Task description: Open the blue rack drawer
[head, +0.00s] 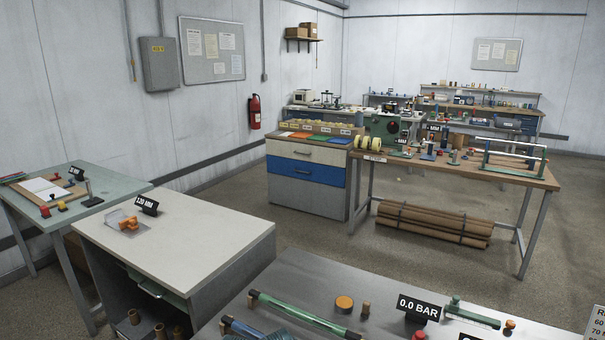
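The blue drawer (320,173) is the middle front of a rack cabinet (300,199) in the middle distance, left of the wooden bench. It looks shut, flush with the cream drawer (328,155) above it and the grey front below. A small dark handle (303,171) shows on its front. Neither of my grippers is in view.
Colored sheets lie on the cabinet top. A wooden bench (470,172) stands to its right, with brown rolls (435,222) underneath. A white-topped table (190,226) and a grey metal table (285,275) are nearer. Open floor (335,253) lies before the cabinet.

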